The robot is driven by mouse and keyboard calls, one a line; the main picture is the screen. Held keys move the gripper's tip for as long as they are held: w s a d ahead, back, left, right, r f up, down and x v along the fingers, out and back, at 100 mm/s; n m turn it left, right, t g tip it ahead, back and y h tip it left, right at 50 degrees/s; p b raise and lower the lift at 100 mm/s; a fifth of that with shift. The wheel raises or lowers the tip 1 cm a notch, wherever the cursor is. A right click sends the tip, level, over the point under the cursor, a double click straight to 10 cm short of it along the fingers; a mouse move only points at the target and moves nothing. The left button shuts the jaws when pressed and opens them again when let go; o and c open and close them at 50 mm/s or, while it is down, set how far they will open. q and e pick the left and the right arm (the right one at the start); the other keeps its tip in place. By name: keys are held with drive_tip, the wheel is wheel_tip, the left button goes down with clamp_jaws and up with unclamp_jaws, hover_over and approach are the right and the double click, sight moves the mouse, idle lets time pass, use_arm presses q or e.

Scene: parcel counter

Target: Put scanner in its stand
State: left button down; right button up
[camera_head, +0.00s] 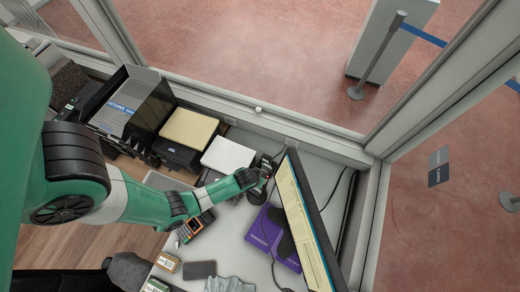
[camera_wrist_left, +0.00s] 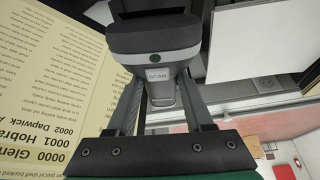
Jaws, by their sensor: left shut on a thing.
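The scanner (camera_wrist_left: 155,40) is dark grey with a wide rounded head, a small green light and a grey SCAN button on its neck. In the left wrist view my left gripper (camera_wrist_left: 163,88) is shut on its grip, one finger on each side. In the head view my left gripper (camera_head: 262,172) is beside the monitor's far edge, over the counter. The scanner (camera_head: 268,162) shows there only as a small dark shape with a red spot. I cannot make out the stand apart from it. My right gripper is not in view.
The monitor (camera_head: 303,215) stands close on the right. A purple box (camera_head: 262,238) lies beneath its left side. A white flat-topped device (camera_head: 228,155), a beige-topped one (camera_head: 188,128) and a card terminal (camera_head: 188,230) are to the left. A dark pad (camera_head: 199,269) lies in front.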

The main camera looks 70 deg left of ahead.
use_arm(q)
drive_tip(key=shift+s+f, duration=0.15)
drive_tip(key=shift+s, duration=0.1)
drive_tip(key=shift+f+b, duration=0.25)
drive_tip(key=shift+b, duration=0.1)
drive_tip(key=shift+s+f+b, duration=0.1)
drive_tip(key=shift+f+b, duration=0.85)
drive_tip(key=shift+f, duration=0.05)
drive_tip(key=shift+f+b, duration=1)
drive_tip(key=shift+f, duration=0.2)
drive_tip(key=shift+c, duration=1.3)
unclamp_jaws()
drive_tip(key=shift+s+f, duration=0.1)
drive_tip(key=shift+s, duration=0.05)
drive_tip(key=shift+o, duration=0.3)
drive_tip(key=p+v, duration=0.4)
drive_tip(key=v, duration=0.1)
drive_tip(key=p+v, duration=0.2)
drive_tip(key=v, duration=0.1)
drive_tip(key=shift+w+a, duration=0.15)
drive_tip(key=shift+w, duration=0.25)
